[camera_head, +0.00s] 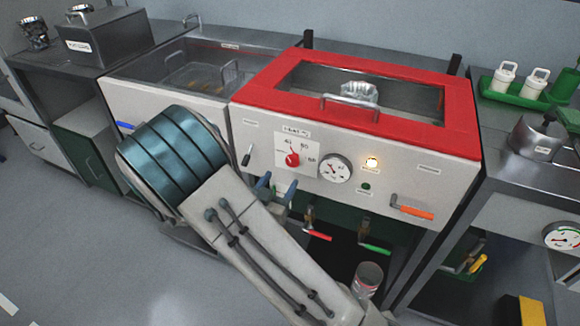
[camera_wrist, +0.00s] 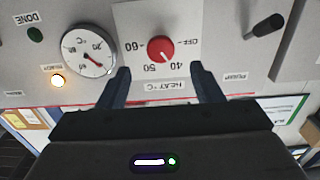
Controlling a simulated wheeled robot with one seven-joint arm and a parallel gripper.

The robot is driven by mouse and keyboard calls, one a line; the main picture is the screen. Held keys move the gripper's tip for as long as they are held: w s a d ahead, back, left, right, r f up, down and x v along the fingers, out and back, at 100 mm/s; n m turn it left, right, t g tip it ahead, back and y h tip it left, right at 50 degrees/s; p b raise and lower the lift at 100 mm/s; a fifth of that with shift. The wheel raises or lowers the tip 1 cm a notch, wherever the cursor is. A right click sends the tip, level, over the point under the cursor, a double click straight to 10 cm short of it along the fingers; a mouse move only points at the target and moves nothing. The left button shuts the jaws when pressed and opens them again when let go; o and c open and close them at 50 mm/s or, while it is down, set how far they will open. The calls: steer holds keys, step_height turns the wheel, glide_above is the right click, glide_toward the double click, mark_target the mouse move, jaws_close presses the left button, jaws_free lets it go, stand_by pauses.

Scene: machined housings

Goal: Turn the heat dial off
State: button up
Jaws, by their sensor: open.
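The heat dial (camera_head: 292,160) is a small red knob on a white plate on the front panel of the red-topped bath. In the wrist view the dial (camera_wrist: 160,49) appears upside down, ringed by OFF, 40, 50 and 60 marks. I cannot tell clearly which mark it points to. My gripper (camera_head: 274,188) is open, below the dial in the head view. In the wrist view the dial lies ahead of my gripper (camera_wrist: 160,78), between its two dark blue fingers and apart from both. Nothing is between the fingers.
A round gauge (camera_head: 335,168) sits beside the dial. A lit amber lamp (camera_head: 372,163), a dark green lamp (camera_head: 366,186) and a black pump lever (camera_head: 247,154) share the panel. Red (camera_head: 317,236) and green (camera_head: 374,249) handles stick out below, with a can (camera_head: 367,279) underneath.

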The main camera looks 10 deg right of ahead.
mark_target(292, 163)
steer(key=x, duration=0.7)
steer(key=c, duration=1)
